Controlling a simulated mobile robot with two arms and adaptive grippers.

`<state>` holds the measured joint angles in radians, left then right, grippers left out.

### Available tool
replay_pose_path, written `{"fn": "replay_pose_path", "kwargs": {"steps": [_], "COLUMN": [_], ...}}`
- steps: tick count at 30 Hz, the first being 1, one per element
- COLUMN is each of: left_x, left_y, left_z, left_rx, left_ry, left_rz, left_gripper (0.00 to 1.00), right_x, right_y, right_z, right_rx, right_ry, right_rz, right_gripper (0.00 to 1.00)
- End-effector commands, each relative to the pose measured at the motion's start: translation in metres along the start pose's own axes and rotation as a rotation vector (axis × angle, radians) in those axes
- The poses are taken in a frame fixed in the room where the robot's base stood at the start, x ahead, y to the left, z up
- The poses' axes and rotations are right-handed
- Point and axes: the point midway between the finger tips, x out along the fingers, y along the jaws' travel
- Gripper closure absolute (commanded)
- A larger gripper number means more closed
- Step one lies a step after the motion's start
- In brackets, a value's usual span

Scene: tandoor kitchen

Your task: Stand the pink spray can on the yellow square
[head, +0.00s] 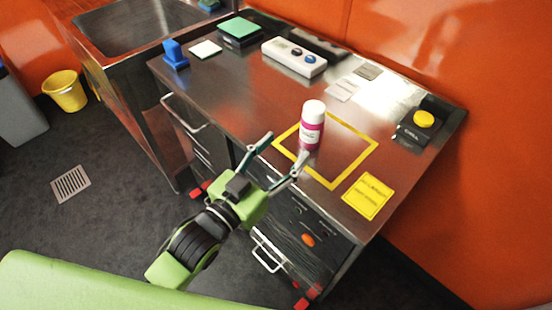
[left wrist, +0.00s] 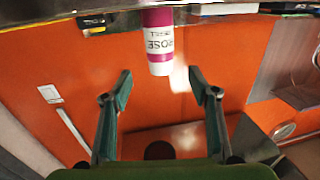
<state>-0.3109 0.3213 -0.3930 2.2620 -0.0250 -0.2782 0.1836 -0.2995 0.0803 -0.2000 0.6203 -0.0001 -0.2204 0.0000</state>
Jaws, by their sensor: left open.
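The pink spray can (head: 312,128), with a white cap and a white label, stands upright on the steel worktop. Its base is inside the yellow square outline (head: 356,168), toward the left part. My left gripper (head: 287,146) is open at the near left edge of the square, its fingers pointing at the can. In the left wrist view the can (left wrist: 158,42) appears upside down, ahead of and between the two open fingertips (left wrist: 159,74), with nothing held. My right gripper is not in view.
A yellow note (head: 368,195) lies right of the square, and a yellow-button box (head: 420,126) stands behind it. A white device (head: 294,57), a blue object (head: 175,54) and a green-topped box (head: 239,31) stand farther back. An orange wall (head: 430,60) borders the worktop.

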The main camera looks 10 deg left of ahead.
Motion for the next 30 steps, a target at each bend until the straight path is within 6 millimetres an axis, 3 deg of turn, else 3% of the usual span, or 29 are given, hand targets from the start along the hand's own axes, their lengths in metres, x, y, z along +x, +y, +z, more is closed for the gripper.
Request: {"fn": "replay_pose_path", "kwargs": {"steps": [6, 20, 23, 26, 30], "left_x": [-0.021, -0.024, -0.027, -0.036, -0.064], "left_y": [0.0, -0.002, -0.01, -0.022, -0.04], "left_z": [0.001, 0.003, 0.018, 0.046, 0.097], "left_rx": [0.0, -0.001, -0.003, -0.009, -0.026], "left_ry": [0.0, -0.014, -0.082, -0.212, -0.446], "left_rz": [0.0, -0.007, -0.037, -0.087, -0.163], "left_gripper": [0.45, 0.45, 0.45, 0.45, 0.45], "right_x": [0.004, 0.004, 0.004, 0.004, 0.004], "right_y": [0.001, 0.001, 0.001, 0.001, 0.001], "right_z": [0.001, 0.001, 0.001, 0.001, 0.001], "right_rx": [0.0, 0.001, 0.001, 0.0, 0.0], "right_ry": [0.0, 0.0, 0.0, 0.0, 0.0], "right_rz": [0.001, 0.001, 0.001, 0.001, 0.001], "right_gripper": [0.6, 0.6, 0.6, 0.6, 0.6]}}
